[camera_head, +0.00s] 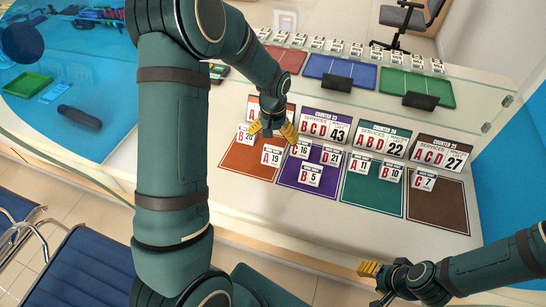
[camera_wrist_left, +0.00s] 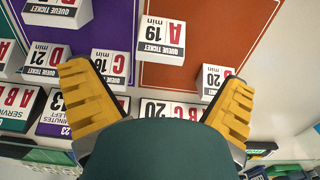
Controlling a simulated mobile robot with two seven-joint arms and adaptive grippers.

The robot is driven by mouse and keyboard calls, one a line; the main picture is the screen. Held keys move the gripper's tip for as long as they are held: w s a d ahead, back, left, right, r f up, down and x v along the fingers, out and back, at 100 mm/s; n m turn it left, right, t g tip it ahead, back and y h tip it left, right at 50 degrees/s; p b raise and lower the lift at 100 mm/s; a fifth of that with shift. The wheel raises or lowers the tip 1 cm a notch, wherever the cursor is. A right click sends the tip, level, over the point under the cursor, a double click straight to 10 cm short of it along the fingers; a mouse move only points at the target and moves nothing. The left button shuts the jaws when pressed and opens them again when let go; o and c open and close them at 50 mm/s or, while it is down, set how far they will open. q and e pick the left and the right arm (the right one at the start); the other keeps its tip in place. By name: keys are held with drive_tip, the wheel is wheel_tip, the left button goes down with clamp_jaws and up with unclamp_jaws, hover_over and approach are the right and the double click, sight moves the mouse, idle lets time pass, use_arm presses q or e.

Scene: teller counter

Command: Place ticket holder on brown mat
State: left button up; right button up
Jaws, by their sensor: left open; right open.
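The brown mat (camera_head: 440,212) lies at the right end of the counter, with ticket holder C 7 (camera_head: 425,180) on its upper left part. Ticket holder A 19 (camera_head: 271,156) stands on the orange mat (camera_head: 238,160). B 20 (camera_head: 245,135) is at that mat's left, and C 16 (camera_head: 300,148) is near the purple mat's left edge. My left gripper (camera_head: 271,131) is open and empty above the orange mat. In the left wrist view, A 19 (camera_wrist_left: 162,38) lies beyond the open fingertips (camera_wrist_left: 155,85). My right gripper (camera_head: 370,282) is open and empty at the counter's front.
Ticket holders D 21 (camera_head: 331,159) and B 5 (camera_head: 310,175) stand on the purple mat (camera_head: 325,184). A 11 (camera_head: 360,165) and B 10 (camera_head: 391,172) stand on the green mat (camera_head: 373,193). Larger counter signs (camera_head: 440,153) line the mats' back edges. Most of the brown mat is bare.

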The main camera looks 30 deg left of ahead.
sight(273, 151)
use_arm(q)
drive_tip(key=shift+w+a+f+b, duration=0.1)
drive_tip(key=shift+f+b, duration=0.25)
drive_tip(key=shift+f, duration=1.35)
drive_tip(key=shift+w+a+f+b, duration=0.1)
drive_tip(key=shift+f+b, duration=0.25)
drive_tip(key=shift+f, duration=1.35)
drive_tip(key=shift+r, duration=0.1)
drive_tip(key=c, duration=1.3)
